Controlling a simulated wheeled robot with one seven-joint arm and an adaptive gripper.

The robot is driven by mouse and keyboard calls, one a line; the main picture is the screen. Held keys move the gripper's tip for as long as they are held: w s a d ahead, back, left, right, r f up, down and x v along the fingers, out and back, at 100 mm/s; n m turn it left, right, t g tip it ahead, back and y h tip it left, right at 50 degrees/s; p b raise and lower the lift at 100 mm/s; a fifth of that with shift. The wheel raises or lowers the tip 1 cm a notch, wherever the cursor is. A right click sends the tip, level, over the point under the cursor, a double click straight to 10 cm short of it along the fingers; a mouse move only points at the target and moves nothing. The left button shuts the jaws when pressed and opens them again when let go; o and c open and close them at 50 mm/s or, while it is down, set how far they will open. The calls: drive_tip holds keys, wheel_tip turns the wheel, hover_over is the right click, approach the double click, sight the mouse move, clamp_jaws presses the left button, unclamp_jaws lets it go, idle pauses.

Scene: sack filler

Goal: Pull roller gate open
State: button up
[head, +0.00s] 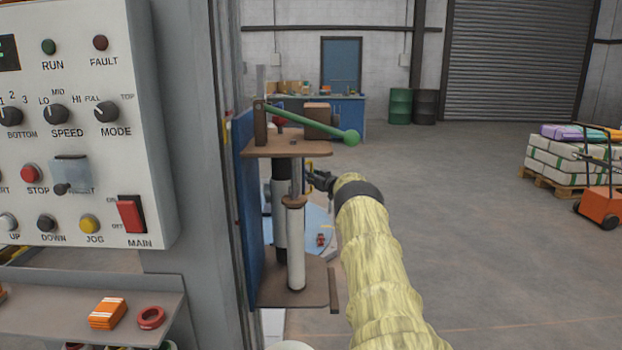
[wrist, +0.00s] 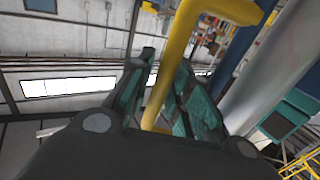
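The roller gate (head: 295,245) is a brown bracket with upright rollers, beside a blue panel at the machine's column. A thin yellow handle (head: 318,164) shows at its right side. In the wrist view the yellow handle (wrist: 176,60) is large and bent, running down between the two teal fingers. My gripper (head: 318,181) reaches in from the right at the handle. In the wrist view my gripper (wrist: 168,85) has its fingers close on both sides of the handle and looks shut on it. The contact itself is partly hidden by the handle.
A green-knobbed lever (head: 315,125) sits above the gate, close over my gripper. A control panel (head: 80,120) and a shelf (head: 90,290) stand at the left. Open floor (head: 480,220) lies to the right, with a sack pallet (head: 565,185) and an orange cart (head: 602,205) farther off.

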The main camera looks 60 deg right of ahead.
drive_tip(key=shift+w+d+f, duration=0.1)
drive_tip(key=shift+d+f, duration=0.1)
drive_tip(key=shift+d, duration=0.1)
drive_tip(key=shift+s+a+f, duration=0.15)
drive_tip(key=shift+s+f, duration=0.25)
drive_tip(key=shift+f, duration=0.25)
drive_tip(key=r+v, duration=0.2)
drive_tip(key=v, duration=0.9)
drive_tip(key=shift+a, duration=0.3)
idle(0.3)
drive_tip(key=shift+s, duration=0.15)
